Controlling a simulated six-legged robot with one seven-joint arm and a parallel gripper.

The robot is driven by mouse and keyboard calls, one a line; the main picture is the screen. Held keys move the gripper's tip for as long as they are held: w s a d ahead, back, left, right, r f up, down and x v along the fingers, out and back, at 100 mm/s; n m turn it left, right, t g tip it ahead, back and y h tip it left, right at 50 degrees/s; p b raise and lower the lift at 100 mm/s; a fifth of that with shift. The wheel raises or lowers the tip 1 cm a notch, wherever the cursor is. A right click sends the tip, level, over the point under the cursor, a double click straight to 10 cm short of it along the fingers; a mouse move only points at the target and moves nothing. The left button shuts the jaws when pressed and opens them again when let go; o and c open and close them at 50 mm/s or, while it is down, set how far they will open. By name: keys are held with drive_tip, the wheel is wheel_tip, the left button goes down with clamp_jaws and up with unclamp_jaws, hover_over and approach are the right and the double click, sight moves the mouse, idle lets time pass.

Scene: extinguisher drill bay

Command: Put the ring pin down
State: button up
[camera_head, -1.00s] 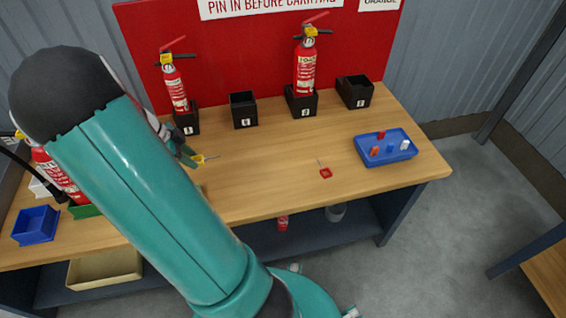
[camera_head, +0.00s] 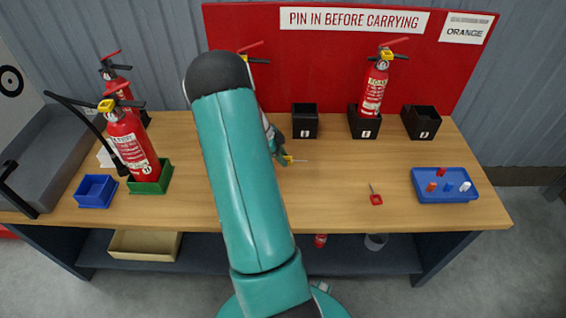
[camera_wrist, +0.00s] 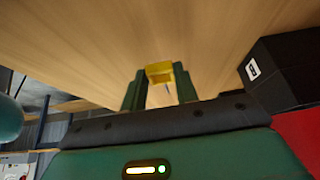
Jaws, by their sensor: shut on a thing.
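My gripper (camera_head: 284,158) is shut on a yellow ring pin (camera_head: 289,159), held over the middle of the wooden bench (camera_head: 330,205). The pin's thin shaft points right in the head view. In the wrist view the yellow tab of the ring pin (camera_wrist: 159,71) sits between the two green fingers of my gripper (camera_wrist: 160,84), with wood beyond it. I cannot tell whether the pin touches the bench. A red ring pin (camera_head: 376,198) lies on the bench to the right, apart from my gripper.
A black box (camera_head: 305,122) stands behind my gripper. An extinguisher (camera_head: 374,88) stands in a black holder; another box (camera_head: 421,122) is right of it. A blue tray (camera_head: 444,186) holds small coloured pieces. At left, an extinguisher (camera_head: 130,143) stands in a green holder beside a blue bin (camera_head: 96,191).

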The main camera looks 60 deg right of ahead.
sight(288, 169)
drive_tip(key=shift+s+d+f, duration=0.1)
drive_tip(key=shift+f, duration=0.75)
drive_tip(key=shift+s+d+f, duration=0.1)
drive_tip(key=shift+f, duration=0.75)
drive_tip(key=shift+w, duration=0.1)
drive_tip(key=o, duration=1.1)
drive_tip(key=shift+f, duration=0.15)
drive_tip(key=v, duration=1.2)
drive_tip(key=shift+r, duration=0.2)
